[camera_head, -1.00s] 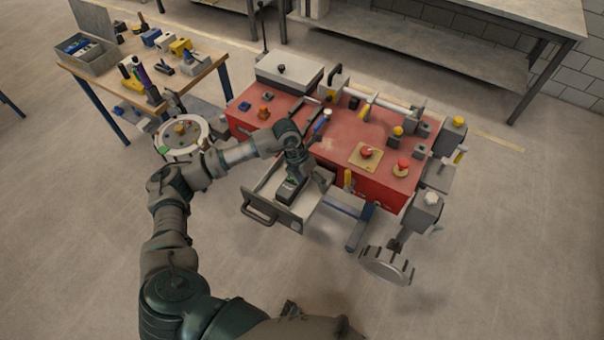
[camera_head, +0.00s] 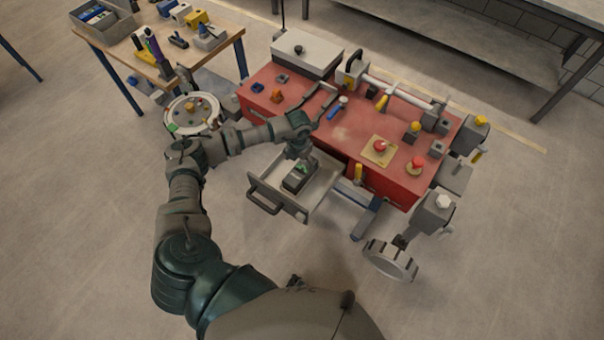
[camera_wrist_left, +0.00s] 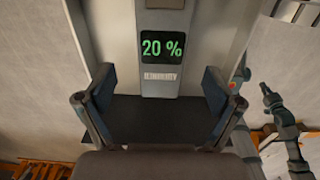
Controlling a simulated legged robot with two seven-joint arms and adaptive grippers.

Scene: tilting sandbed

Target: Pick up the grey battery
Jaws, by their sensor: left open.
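The grey battery (camera_wrist_left: 163,75) lies in an open, light-grey drawer (camera_head: 313,198) at the front of the red bench. In the left wrist view its dark display reads "20 %" in green. In the head view the battery (camera_head: 294,182) is partly under my left gripper (camera_head: 299,163). In the left wrist view that gripper (camera_wrist_left: 155,100) is open, its two fingers spread to either side of the battery's near end. I cannot tell whether they touch it. My right gripper is not in view.
The red bench (camera_head: 345,135) carries buttons, levers and a lidded grey box (camera_head: 300,55). The drawer's dark handle (camera_head: 262,198) sticks out in front. A handwheel (camera_head: 390,262) stands at the right. A wooden table (camera_head: 150,60) with tools is at the back left. The floor in front is clear.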

